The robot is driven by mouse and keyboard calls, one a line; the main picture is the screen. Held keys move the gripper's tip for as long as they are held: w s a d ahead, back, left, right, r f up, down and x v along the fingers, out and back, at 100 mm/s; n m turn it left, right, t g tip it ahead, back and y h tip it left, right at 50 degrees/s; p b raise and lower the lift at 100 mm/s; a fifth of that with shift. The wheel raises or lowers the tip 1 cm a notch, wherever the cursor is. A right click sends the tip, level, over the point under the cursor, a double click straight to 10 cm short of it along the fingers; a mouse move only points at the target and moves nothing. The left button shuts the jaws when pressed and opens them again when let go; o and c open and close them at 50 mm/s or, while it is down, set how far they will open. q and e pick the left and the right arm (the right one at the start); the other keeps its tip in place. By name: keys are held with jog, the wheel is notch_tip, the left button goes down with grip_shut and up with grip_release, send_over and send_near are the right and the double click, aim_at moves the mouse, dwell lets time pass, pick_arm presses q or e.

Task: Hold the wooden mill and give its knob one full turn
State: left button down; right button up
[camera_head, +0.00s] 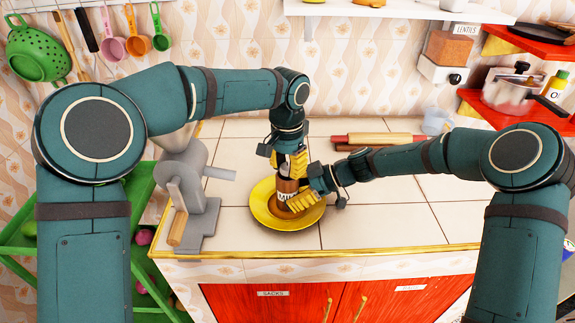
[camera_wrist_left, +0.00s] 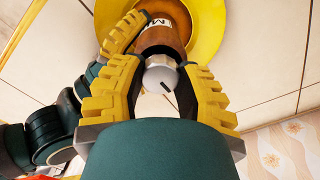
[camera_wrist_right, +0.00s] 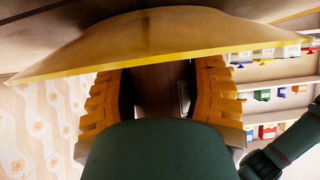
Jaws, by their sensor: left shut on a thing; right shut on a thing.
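The wooden mill (camera_head: 286,190) stands upright over a yellow plate (camera_head: 258,210) on the tiled counter. Its brown body with a white label shows in the left wrist view (camera_wrist_left: 164,36). My left gripper (camera_head: 290,166) comes down from above and is shut on the silver knob (camera_wrist_left: 161,75) at the mill's top; a dark mark shows on the knob. My right gripper (camera_head: 297,200) reaches in from the right, low down, and is shut on the mill's body (camera_wrist_right: 162,92). The fingers hide much of the mill in the head view.
A grey hand-cranked machine (camera_head: 190,195) stands left of the plate. A rolling pin (camera_head: 375,139) and a clear cup (camera_head: 436,121) lie behind my right arm. The counter's front right is clear. Red shelves (camera_head: 490,115) stand at the right.

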aim_at(288, 167)
pick_arm(q)
jog(key=shift+m, duration=0.3)
jog(key=m, duration=1.1)
jog(key=shift+m, duration=0.4)
dwell(0.4)
jog(key=c, duration=0.6)
grip_release()
notch_tip(288, 167, up, 12)
jog(key=shift+r, duration=0.1)
